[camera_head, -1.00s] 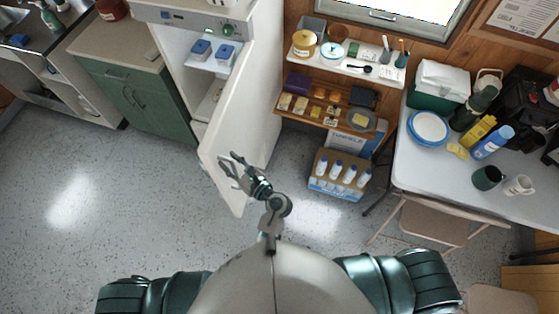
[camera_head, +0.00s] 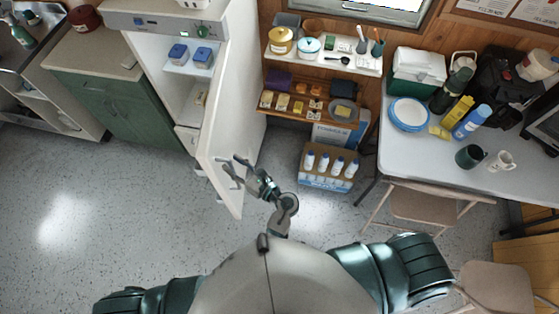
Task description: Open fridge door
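The white fridge (camera_head: 160,22) stands at the upper left, with its control panel along the top. Its door (camera_head: 232,120) is swung open toward the right, and the shelves inside show, with blue-lidded containers (camera_head: 202,58) on the upper one.
A green cabinet (camera_head: 125,112) stands left of the fridge. Right of the door are wall shelves (camera_head: 325,60) and a box of white bottles (camera_head: 328,168) on the floor. Further right are a loaded table (camera_head: 405,160) and folding chairs (camera_head: 425,207). The floor at left is clear.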

